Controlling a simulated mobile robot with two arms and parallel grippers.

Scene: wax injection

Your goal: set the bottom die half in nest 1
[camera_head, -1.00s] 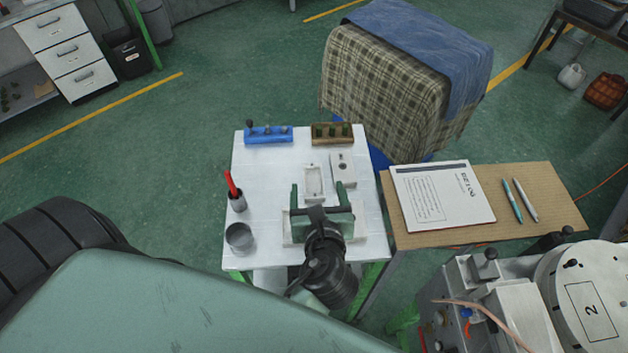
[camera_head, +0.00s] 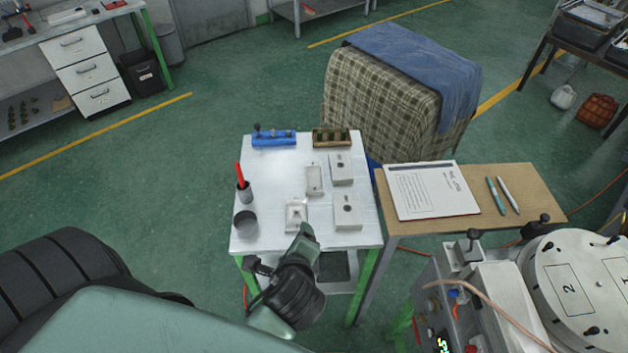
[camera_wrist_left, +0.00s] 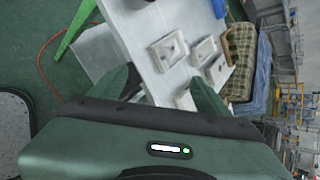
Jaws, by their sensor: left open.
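Several pale die halves lie on the white table (camera_head: 270,185). Two are plates with a dark hole, one at the back (camera_head: 341,168) and one at the front right (camera_head: 347,213). Two look recessed, one in the middle (camera_head: 314,180) and one at the front left (camera_head: 296,214). I cannot tell which is the bottom half. My left gripper (camera_head: 304,240) is at the table's front edge, near the front-left half. The wrist view shows its fingers (camera_wrist_left: 162,76) apart with nothing held. Nest 1 (camera_head: 607,290) is on the round turntable at the right, partly cut off.
A side board (camera_head: 530,185) holds a paper (camera_head: 432,190) and pens. Nest 2 (camera_head: 570,288) is beside nest 1.

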